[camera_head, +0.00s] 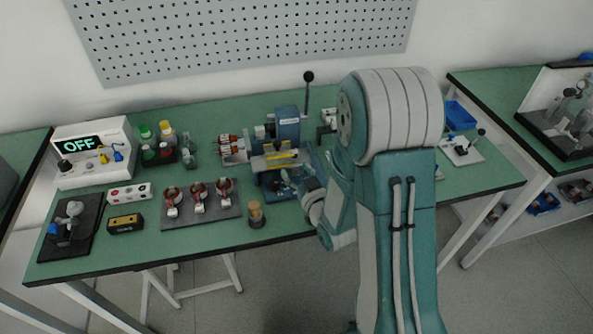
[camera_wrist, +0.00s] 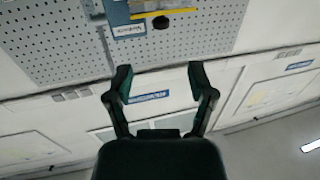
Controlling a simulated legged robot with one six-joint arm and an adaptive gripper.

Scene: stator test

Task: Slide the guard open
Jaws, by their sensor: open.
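A blue machine (camera_head: 288,125) stands near the middle of the green bench, with a black-knobbed lever rising behind it. A pale panel with yellow edging, which looks like the guard (camera_head: 275,160), is across its front. In the wrist view, the underside of a blue part (camera_wrist: 120,12) with a white label shows at the top edge. A yellow strip (camera_wrist: 190,12) and a round black knob (camera_wrist: 161,22) are beside it. My gripper (camera_wrist: 161,82) is open, with nothing between its fingers. The knob is beyond the fingertips, apart from them.
Left of the machine are a dark mat (camera_head: 200,205) with several copper-wound parts, a small jar (camera_head: 256,215), bottles (camera_head: 166,135) and a white box (camera_head: 93,150) reading OFF. A blue bin (camera_head: 460,115) is at the right. A pegboard (camera_head: 240,35) hangs behind.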

